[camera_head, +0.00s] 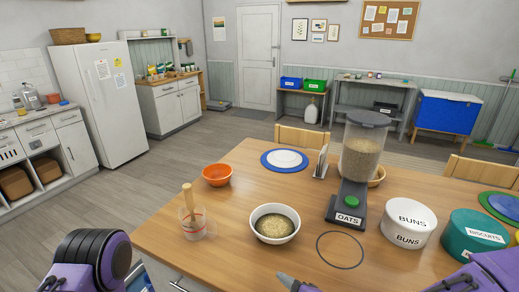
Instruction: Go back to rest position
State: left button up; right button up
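Part of my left arm, purple and black, shows at the lower left, in front of the table's near left edge. Its gripper is out of view. Purple parts of my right arm show at the lower right. A small grey-purple tip at the bottom middle seems to be part of my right gripper (293,284); the rest is cut off by the frame, so its opening cannot be told. No held object shows.
The wooden table (255,188) holds a white bowl of grain (275,223), glass jar (197,225), orange bowl (217,175), oats dispenser (361,155), white buns tin (408,223) and teal biscuits tin (472,236). A dark ring (340,250) marks bare tabletop. Open floor lies left.

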jog(key=s+d+f+n+g+h+b, duration=0.1)
jog(key=s+d+f+n+g, duration=0.15)
jog(key=f, duration=0.45)
jog(key=s+d+f+n+g+h+b, duration=0.1)
jog(key=s+d+f+n+b, duration=0.1)
jog(key=s+f, duration=0.35)
jog(key=s+d+f+n+g+h+b, duration=0.1)
jog(key=d+f+n, duration=0.2)
jog(key=f, duration=0.5)
jog(key=s+d+f+n+g+h+b, duration=0.1)
jog(key=s+d+f+n+h+b, duration=0.1)
jog(key=s+d+f, duration=0.4)
jog(key=s+d+f+n+g+h+b, duration=0.2)
jog(key=s+d+f, duration=0.4)
jog(key=d+f, duration=0.3)
jog(key=d+n+h+b, duration=0.1)
jog(key=d+h+b, duration=0.1)
jog(key=shift+s+d+f+n, duration=0.25)
jog(key=shift+d+n, duration=0.1)
